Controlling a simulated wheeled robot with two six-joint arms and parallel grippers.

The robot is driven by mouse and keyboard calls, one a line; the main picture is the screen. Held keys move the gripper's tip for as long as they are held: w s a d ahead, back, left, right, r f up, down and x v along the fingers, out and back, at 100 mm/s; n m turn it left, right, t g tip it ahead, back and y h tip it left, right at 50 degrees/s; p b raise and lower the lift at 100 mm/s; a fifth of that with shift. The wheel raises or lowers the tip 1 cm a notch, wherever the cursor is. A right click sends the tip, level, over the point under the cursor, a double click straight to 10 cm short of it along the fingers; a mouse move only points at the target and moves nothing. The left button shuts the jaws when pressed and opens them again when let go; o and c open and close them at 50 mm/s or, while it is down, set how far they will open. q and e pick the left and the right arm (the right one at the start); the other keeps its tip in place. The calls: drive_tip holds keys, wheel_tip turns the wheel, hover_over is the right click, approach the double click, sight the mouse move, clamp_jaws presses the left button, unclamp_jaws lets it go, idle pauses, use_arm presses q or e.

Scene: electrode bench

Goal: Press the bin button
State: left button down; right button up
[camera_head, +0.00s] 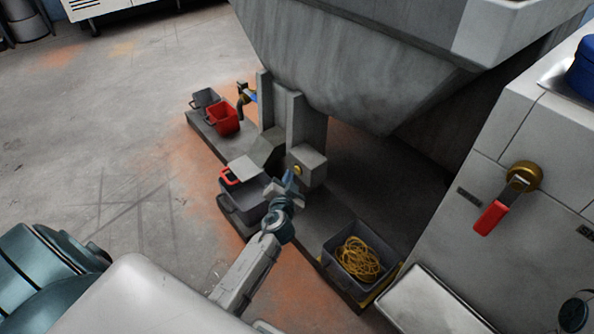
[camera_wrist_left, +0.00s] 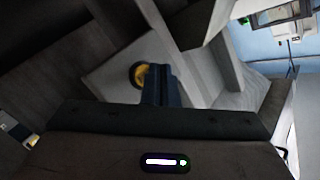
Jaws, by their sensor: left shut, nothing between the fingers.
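The bin button is a small round yellow button (camera_head: 297,170) on the face of a grey box (camera_head: 315,166) under the large grey bin (camera_head: 340,60). In the left wrist view the yellow button (camera_wrist_left: 138,74) shows just left of the fingertips, partly covered by them. My left gripper (camera_head: 288,178) is shut and empty, its tip close to the button in the head view. The closed fingers (camera_wrist_left: 158,84) also show in the left wrist view. I cannot tell whether they touch the button. My right gripper is not in view.
A red bin (camera_head: 223,119) and a grey crate with a red handle (camera_head: 243,190) stand left of the bin's legs. A grey crate (camera_head: 330,262) holds a coiled yellow cable (camera_head: 358,258). At right, a cabinet carries a red-handled valve (camera_head: 492,217). The floor at left is clear.

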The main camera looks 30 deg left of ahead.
use_arm(q)
drive_tip(key=shift+s+a, duration=0.3)
drive_tip(key=shift+s, duration=0.45)
drive_tip(key=shift+s+a, duration=0.35)
drive_tip(key=shift+s, duration=0.45)
drive_tip(key=shift+s+a, duration=0.3)
drive_tip(key=shift+s, duration=0.45)
